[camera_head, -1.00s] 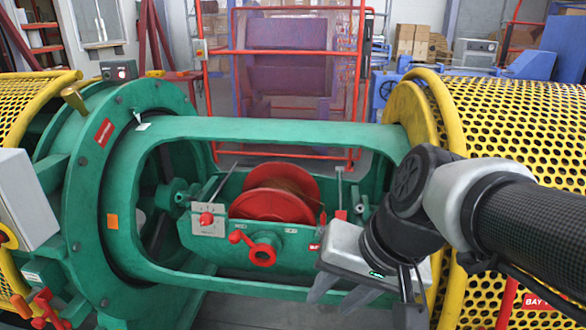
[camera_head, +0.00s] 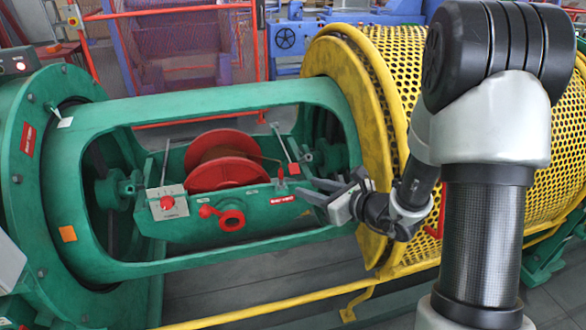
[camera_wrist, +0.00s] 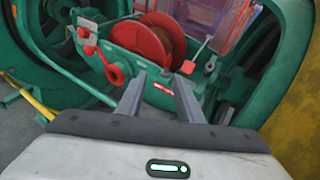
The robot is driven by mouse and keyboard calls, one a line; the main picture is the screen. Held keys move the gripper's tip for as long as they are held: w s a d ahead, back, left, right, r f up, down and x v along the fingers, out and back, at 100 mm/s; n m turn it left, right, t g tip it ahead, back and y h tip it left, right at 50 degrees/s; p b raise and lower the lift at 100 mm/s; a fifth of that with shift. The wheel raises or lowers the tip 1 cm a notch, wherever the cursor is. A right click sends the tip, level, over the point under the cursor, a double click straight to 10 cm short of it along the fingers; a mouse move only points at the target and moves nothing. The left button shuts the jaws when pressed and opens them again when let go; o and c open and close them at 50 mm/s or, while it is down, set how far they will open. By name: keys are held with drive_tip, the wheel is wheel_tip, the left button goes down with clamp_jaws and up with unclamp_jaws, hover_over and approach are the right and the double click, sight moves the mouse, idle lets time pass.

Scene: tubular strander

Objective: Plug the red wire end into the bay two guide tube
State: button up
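The red reel (camera_head: 222,162) sits in the green cradle, and a thin brown wire runs from it to the right. A small red piece (camera_head: 293,169) at the cradle's right edge may be the red wire end; it also shows in the wrist view (camera_wrist: 187,67). My gripper (camera_head: 314,189) is open and empty just right of the cradle's front, below and right of that red piece. In the wrist view its fingers (camera_wrist: 160,78) stand apart, pointing at the cradle's front wall. I cannot pick out the bay two guide tube for sure.
The green frame (camera_head: 210,103) surrounds the cradle, with its lower beam below my gripper. A yellow perforated guard (camera_head: 390,60) stands close on the right. A red handle (camera_head: 232,219) sticks out of the cradle front. A yellow rail (camera_head: 270,308) runs along the floor.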

sight(282, 176)
drive_tip(key=shift+m+h, duration=0.3)
drive_tip(key=shift+m, duration=0.2)
drive_tip(key=b+x, duration=0.1)
drive_tip(key=x, duration=0.4)
drive_tip(key=d+b+x, duration=0.1)
drive_tip(key=x, duration=0.5)
drive_tip(key=w+x, duration=0.1)
drive_tip(key=x, duration=0.5)
drive_tip(key=shift+w+d+f+b, duration=0.1)
drive_tip(key=shift+w+f+b, duration=0.05)
drive_tip(key=shift+b, duration=0.25)
clamp_jaws()
